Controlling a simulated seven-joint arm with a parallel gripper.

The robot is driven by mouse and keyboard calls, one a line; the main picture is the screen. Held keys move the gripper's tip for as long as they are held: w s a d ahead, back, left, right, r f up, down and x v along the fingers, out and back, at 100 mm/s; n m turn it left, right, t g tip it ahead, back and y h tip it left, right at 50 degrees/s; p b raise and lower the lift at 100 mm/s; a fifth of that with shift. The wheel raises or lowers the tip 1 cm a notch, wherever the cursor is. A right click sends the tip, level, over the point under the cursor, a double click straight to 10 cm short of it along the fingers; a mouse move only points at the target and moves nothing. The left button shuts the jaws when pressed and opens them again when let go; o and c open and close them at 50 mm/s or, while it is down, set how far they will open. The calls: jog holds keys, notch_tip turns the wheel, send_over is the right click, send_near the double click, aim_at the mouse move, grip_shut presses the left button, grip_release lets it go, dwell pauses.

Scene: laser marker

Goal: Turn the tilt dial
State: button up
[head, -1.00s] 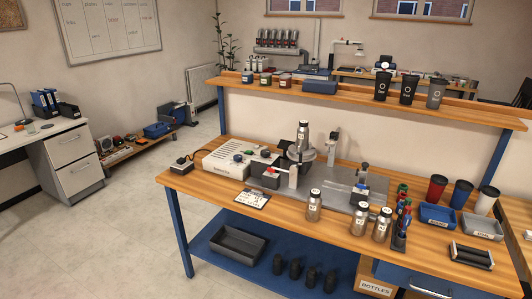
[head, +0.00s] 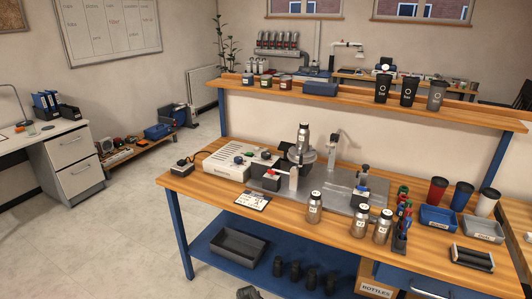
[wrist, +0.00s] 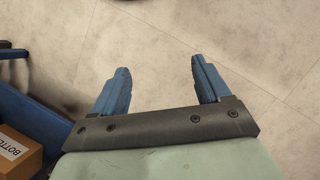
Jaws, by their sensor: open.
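A steel bottle (head: 303,136) stands upright at the round metal fixture (head: 302,156). I cannot tell which small part is the tilt dial. My gripper (wrist: 160,70) is open and empty in the wrist view, its two blue fingers apart above the bare floor. A dark part at the bottom edge of the head view appears to be mine, far from the marker.
Several steel bottles (head: 314,208) stand along the bench front, with a marked card (head: 253,201) to their left. A pen holder (head: 401,236), cups and trays fill the right side. A blue lower shelf (head: 215,236) holds a grey bin (head: 236,246).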

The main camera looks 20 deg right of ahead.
jog(key=w+a+r+m+t, duration=0.1)
jog(key=w+a+r, duration=0.1)
jog(key=w+r, duration=0.5)
jog(key=w+a+r, duration=0.2)
jog(key=w+r, duration=0.1)
jog(key=w, duration=0.8)
jog(key=w+a+r+m+t, duration=0.1)
jog(key=w+a+r, duration=0.1)
jog(key=w+r, duration=0.5)
jog(key=w+r+m+t, duration=0.2)
jog(key=w+r+m, duration=0.1)
jog(key=w+r, duration=1.8)
notch_tip(320, 180, up, 25)
jog(key=m, duration=1.1)
send_over(266, 153)
jog(key=shift+t, duration=0.3)
notch_tip(266, 153, down, 14)
